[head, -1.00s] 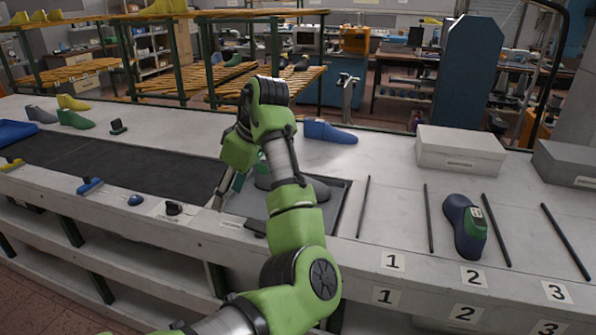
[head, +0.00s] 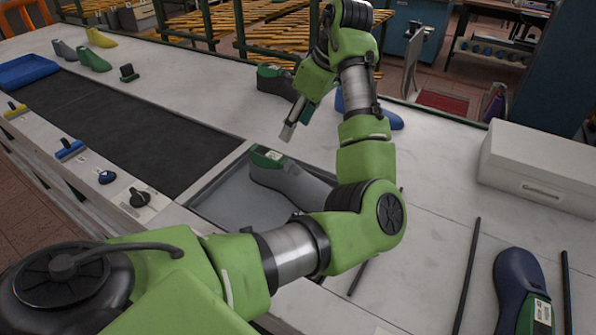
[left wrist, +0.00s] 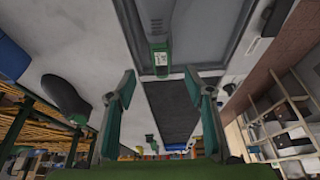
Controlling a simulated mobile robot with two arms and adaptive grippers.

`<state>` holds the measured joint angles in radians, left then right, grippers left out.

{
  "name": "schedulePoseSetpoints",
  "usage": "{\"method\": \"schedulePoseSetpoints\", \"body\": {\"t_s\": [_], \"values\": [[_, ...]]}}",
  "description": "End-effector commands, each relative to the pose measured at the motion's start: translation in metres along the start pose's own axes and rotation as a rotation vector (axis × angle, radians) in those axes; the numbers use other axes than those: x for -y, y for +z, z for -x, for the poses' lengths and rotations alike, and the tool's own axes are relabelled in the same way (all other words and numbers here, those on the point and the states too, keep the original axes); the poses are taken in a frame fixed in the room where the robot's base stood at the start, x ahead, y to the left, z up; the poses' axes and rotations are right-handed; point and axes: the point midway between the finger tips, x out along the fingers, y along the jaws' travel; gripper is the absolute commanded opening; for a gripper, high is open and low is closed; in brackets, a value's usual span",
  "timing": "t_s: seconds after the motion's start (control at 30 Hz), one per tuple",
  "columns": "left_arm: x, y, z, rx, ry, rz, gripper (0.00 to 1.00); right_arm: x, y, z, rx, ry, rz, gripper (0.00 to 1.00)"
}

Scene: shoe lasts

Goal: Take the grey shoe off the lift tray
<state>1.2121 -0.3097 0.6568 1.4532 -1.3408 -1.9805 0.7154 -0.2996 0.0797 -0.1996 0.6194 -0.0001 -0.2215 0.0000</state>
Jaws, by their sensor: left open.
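The grey shoe (head: 290,186) lies in the lift tray (head: 213,203), its green labelled end (head: 266,155) toward the back left. My left forearm hides part of the tray and the shoe's near end. My left gripper (head: 292,128) is open and empty, above and behind the shoe, apart from it. In the left wrist view the open fingers (left wrist: 163,88) stand either side of the shoe's green end (left wrist: 160,58) in the picture, and the grey body (left wrist: 157,22) runs up out of frame. My right gripper is not in view.
A dark shoe (head: 270,80) stands behind the gripper, and a blue shoe (head: 390,118) is partly hidden by my arm. A dark belt (head: 120,130) runs left of the tray. A grey box (head: 540,170) and a navy shoe (head: 515,285) are at right.

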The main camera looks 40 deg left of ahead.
Motion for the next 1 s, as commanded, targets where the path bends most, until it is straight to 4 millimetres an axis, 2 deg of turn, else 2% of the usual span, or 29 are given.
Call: {"method": "schedulePoseSetpoints", "body": {"t_s": [0.3,0.57,0.83,1.0], "values": [[0.001,0.000,-0.060,0.000,-0.003,0.001,0.48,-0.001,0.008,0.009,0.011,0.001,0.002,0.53],[0.000,0.001,-0.081,0.000,-0.002,0.000,0.48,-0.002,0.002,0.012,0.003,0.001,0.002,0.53],[-0.004,0.006,-0.118,0.000,-0.002,0.000,0.48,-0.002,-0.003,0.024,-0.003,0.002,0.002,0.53],[-0.004,0.006,-0.130,0.000,-0.001,0.002,0.48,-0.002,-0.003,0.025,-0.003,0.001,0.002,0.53]]}}
